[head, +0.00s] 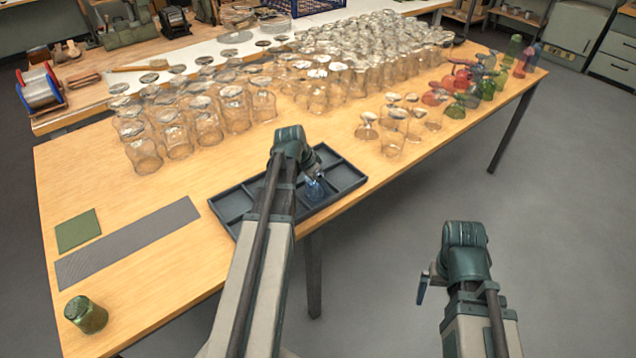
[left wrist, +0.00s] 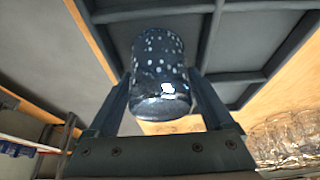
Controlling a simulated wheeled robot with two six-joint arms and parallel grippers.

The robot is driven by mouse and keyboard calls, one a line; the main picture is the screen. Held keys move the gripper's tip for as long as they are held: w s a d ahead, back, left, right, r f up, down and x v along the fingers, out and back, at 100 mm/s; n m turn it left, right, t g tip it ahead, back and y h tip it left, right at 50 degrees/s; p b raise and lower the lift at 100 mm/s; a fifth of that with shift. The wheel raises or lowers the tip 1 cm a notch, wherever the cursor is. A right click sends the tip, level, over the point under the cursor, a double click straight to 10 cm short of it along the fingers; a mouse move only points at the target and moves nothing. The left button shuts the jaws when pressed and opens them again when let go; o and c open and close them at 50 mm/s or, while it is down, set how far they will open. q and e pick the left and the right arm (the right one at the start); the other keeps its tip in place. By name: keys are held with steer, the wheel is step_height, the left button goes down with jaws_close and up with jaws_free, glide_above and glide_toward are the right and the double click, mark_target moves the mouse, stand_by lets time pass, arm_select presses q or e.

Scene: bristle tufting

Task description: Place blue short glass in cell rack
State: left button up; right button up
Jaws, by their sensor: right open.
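The blue short glass (head: 315,189) is at the dark cell rack (head: 340,174), over its front middle cells in the head view. In the left wrist view the blue glass (left wrist: 160,75) sits between the two fingers of my left gripper (left wrist: 160,98), which is shut on it, with the dark rack dividers (left wrist: 213,35) behind it. I cannot tell whether its base touches the rack floor. In the head view my left gripper (head: 312,176) is partly hidden by its own wrist. My right gripper (head: 424,287) is open and empty, off the table's front edge.
Many clear glasses (head: 207,121) stand behind the rack, with small clear glasses (head: 391,139) and coloured ones (head: 456,106) to the right. A grey mat (head: 128,242), a green pad (head: 78,231) and a green glass (head: 86,314) lie to the left.

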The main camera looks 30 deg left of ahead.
arm_select(q)
steer(key=shift+r, duration=0.1)
steer(key=shift+r+p, duration=0.2)
steer(key=shift+p, duration=0.1)
steer(key=p+v, duration=1)
steer(key=v, duration=0.1)
steer(key=shift+s+r+p, duration=0.2)
steer(key=shift+r+p, duration=0.1)
steer(key=shift+p, duration=0.1)
steer(key=shift+a+f, duration=0.1)
steer(key=shift+f, duration=0.05)
steer(key=b+x, duration=1.1)
steer(key=x, duration=0.1)
